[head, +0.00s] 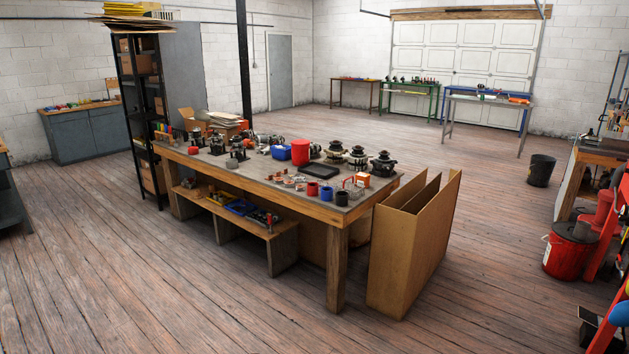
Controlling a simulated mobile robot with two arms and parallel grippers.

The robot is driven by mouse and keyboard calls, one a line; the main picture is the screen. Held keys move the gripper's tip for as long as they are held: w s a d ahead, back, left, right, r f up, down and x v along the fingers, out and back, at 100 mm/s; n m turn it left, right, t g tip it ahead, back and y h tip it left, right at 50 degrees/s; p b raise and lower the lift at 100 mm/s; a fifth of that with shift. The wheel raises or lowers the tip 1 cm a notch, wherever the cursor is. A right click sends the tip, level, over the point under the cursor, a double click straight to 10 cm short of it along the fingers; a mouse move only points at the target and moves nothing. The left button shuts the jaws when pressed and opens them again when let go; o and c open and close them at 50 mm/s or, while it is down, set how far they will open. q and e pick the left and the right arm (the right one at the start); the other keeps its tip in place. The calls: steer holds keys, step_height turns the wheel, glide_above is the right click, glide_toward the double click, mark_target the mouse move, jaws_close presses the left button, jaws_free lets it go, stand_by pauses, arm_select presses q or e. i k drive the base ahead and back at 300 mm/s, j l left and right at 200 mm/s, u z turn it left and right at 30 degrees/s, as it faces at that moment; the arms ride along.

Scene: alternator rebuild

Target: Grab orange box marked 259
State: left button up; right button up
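A small orange and white box (362,180) sits on the right end of the long wooden workbench (290,208), near its front right corner. It is too small here to read any number on it. Another orange item (245,125) shows at the back left of the same bench, beside a cardboard box; I cannot tell whether it is marked. Neither of my grippers is in the head view.
Mugs (327,193), a black tray (318,171) and metal alternator parts (382,163) crowd the bench. A tall open cardboard carton (400,260) stands against its right end. A red bucket (570,250) stands at the right. The wooden floor in front is clear.

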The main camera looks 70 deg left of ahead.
mark_target(362, 178)
steer(key=u, duration=1.85)
steer(key=i+u, duration=0.1)
steer(key=i, duration=0.35)
steer(key=i+l+u, duration=0.15)
steer(key=i, duration=0.35)
steer(key=i+l+u, duration=0.1)
steer(key=i, duration=0.35)
steer(key=i+l+u, duration=0.15)
steer(key=i, duration=0.3)
steer(key=i+l+u, duration=0.1)
steer(key=i+l, duration=0.25)
steer(key=i, duration=0.05)
